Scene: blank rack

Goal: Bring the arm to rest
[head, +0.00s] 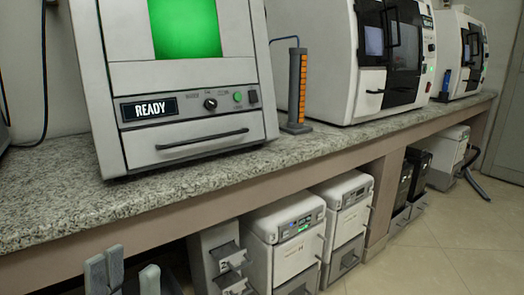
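My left gripper (130,268) shows at the bottom left edge of the head view. Its grey fingertips point up, in front of the bench's front edge. Two fingertips stand close together on the left and one stands apart on the right, with a gap between them. Nothing shows in that gap, so it looks open and empty. The rest of this gripper and its arm are cut off by the frame. My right gripper is not in view.
A granite-topped bench (45,195) runs along the wall. On it stand a white machine reading READY (190,110), an orange-striped post (298,85) and more white machines (330,60). Boxy units (290,245) fill the space below. Tiled floor (440,250) is open at right.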

